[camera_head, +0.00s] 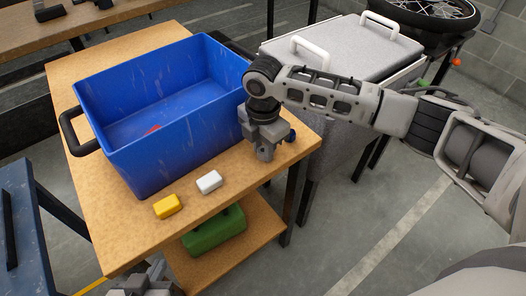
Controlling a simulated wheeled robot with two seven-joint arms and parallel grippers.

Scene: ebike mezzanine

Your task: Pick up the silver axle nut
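I cannot make out a silver axle nut in the head view. My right gripper (265,152) points down at the right end of the wooden table (118,232), close beside the blue bin. Its fingertips are low over the tabletop, and I cannot tell whether they hold anything. The gripper hides the tabletop directly beneath and behind it. My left gripper (148,284) shows only in part at the bottom edge, below the table's front edge. Its fingers are too unclear to read.
A large blue bin (180,150) with a small red item (153,129) inside fills most of the table. A yellow block (167,206) and a white block (209,182) lie in front. A grey lidded case (345,50) stands behind.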

